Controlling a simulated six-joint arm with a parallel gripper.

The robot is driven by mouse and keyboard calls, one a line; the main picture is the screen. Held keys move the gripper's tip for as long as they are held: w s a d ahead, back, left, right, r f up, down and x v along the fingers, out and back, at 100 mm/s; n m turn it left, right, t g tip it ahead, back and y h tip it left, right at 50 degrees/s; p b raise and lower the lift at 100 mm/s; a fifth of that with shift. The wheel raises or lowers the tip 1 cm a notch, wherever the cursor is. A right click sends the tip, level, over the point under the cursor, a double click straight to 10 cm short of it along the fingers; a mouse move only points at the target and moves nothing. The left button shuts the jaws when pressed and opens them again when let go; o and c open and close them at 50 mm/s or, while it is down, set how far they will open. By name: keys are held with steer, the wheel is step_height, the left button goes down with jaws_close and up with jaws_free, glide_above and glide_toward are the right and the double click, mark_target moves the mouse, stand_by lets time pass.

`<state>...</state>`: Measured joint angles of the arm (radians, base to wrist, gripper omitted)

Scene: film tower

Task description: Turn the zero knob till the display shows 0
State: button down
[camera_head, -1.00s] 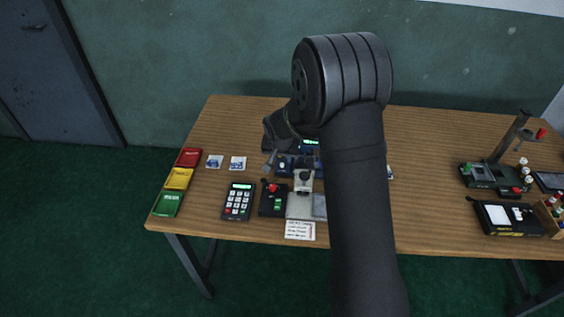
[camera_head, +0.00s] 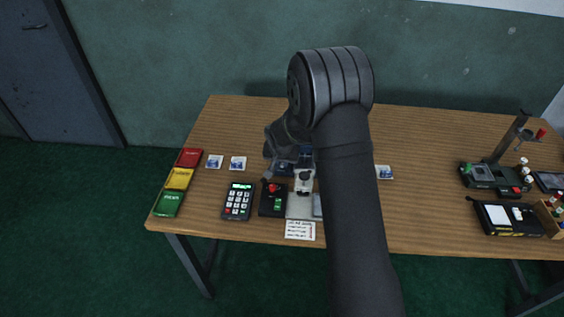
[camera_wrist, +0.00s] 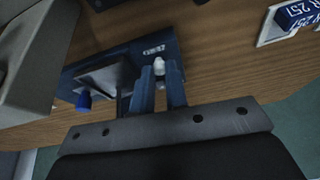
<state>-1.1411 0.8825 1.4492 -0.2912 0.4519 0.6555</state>
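In the wrist view, a dark blue box (camera_wrist: 115,62) with a short white label, too blurred to read surely, lies below my gripper (camera_wrist: 161,80). A small white knob (camera_wrist: 158,66) shows between the two blue fingertips, beside the label. The fingers stand apart; I cannot tell whether they touch the knob. A bright blue knob (camera_wrist: 83,100) sits left of the fingers. In the head view my gripper (camera_head: 270,174) is low over the table's middle, and my arm covers much of the box. No display reading of this box is visible.
A keypad unit (camera_head: 238,201) with a lit green screen and a black box with a red knob (camera_head: 274,200) stand at the front. A grey instrument (camera_head: 304,181) is close by.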

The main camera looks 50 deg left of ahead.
steer(key=shift+n, duration=0.3)
steer(key=shift+w+d+n+g+y, duration=0.1)
steer(key=shift+n+g+y, duration=0.3)
steer(key=shift+n, duration=0.8)
steer(key=shift+w+d+n+g+y, duration=0.1)
steer(key=shift+n+g, duration=0.5)
steer(key=shift+n, duration=0.9)
steer(key=c, duration=1.4)
jaws_free()
steer(key=shift+c, duration=0.2)
steer(key=v, duration=1.7)
steer(key=shift+r, duration=0.2)
steer(key=shift+w, duration=0.1)
